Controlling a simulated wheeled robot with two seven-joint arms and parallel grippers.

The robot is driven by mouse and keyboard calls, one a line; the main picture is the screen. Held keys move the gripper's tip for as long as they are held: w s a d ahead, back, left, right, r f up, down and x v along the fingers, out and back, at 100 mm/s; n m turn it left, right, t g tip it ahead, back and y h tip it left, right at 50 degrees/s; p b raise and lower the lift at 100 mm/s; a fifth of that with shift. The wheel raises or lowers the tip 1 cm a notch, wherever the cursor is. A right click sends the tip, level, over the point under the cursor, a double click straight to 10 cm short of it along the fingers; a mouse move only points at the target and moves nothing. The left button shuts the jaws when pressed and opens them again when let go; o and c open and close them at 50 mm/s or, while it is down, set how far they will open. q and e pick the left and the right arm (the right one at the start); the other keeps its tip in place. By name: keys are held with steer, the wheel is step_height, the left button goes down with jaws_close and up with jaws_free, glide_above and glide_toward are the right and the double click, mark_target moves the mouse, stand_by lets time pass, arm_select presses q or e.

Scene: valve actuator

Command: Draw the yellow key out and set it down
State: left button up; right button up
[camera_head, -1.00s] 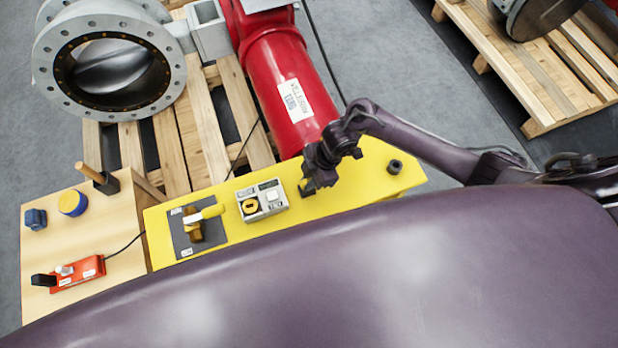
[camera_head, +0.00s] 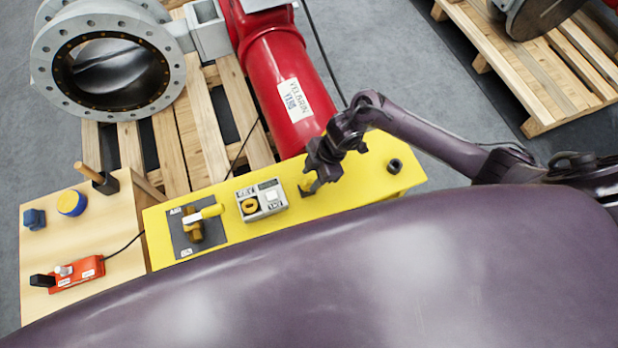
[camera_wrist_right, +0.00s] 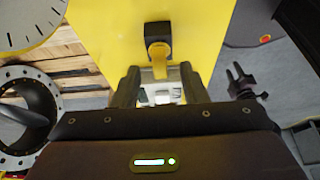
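The yellow key (camera_wrist_right: 160,54) shows in the right wrist view, upright against a black block (camera_wrist_right: 157,30) on the yellow bench top. How deep it sits in the block cannot be told. A dark two-pronged shape at the right of the wrist view looks like my left gripper (camera_wrist_right: 237,74), prongs apart and empty.
A red cylinder (camera_head: 283,68) rises behind. A wooden table (camera_head: 108,232) with small items stands left.

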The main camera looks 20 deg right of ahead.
steer(key=v, duration=0.5)
stand_by(0.5)
